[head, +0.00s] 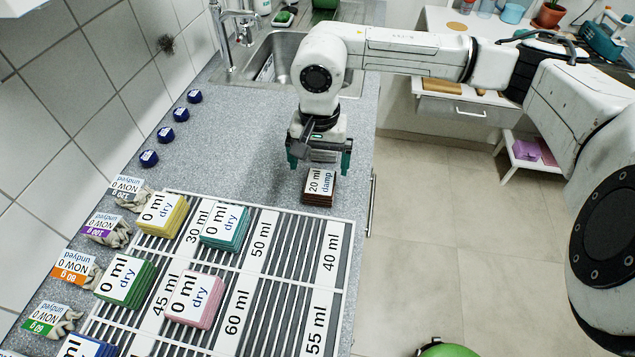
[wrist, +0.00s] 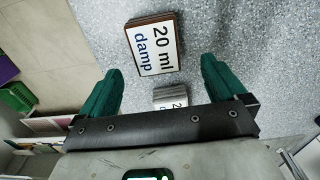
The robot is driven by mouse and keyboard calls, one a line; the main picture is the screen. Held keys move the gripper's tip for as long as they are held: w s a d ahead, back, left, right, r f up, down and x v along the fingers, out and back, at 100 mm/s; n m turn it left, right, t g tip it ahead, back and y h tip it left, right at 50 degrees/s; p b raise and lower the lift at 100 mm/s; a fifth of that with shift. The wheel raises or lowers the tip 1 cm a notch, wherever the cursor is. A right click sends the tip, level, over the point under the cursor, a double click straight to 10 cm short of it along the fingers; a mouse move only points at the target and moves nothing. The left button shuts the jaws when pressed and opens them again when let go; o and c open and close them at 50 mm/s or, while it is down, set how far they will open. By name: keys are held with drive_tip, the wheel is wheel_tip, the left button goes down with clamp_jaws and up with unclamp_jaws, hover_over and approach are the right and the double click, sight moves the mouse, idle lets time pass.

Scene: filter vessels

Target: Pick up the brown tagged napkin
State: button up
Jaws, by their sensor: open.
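The brown napkin (head: 319,199) is a folded stack with a white tag reading "20 ml damp". It lies flat on the grey speckled counter, beyond the far edge of the white slatted rack in the head view. In the wrist view the brown napkin (wrist: 153,45) lies ahead of the fingertips, apart from them. My gripper (head: 320,162) has two green fingers pointing down, spread and empty. In the wrist view my gripper (wrist: 160,72) is above the counter, with a grey tagged stack (wrist: 170,97) partly showing between its fingers.
The white rack (head: 345,228) holds yellow, teal, green and pink tagged stacks. Dark blue round objects (head: 165,134) stand near the wall. A sink (head: 285,55) is at the back; the counter's right edge is close to the napkin.

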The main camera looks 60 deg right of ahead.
sight(321, 176)
drive_tip(key=shift+s+d+f+p, duration=0.1)
drive_tip(key=shift+f+p, duration=0.4)
drive_tip(key=shift+f, duration=1)
drive_tip(key=shift+s+d+f+p, duration=0.1)
drive_tip(key=shift+f+p, duration=0.35)
drive_tip(key=shift+f, duration=1)
drive_tip(key=shift+c, duration=0.2)
drive_tip(key=c, duration=1)
drive_tip(key=shift+r, duration=0.1)
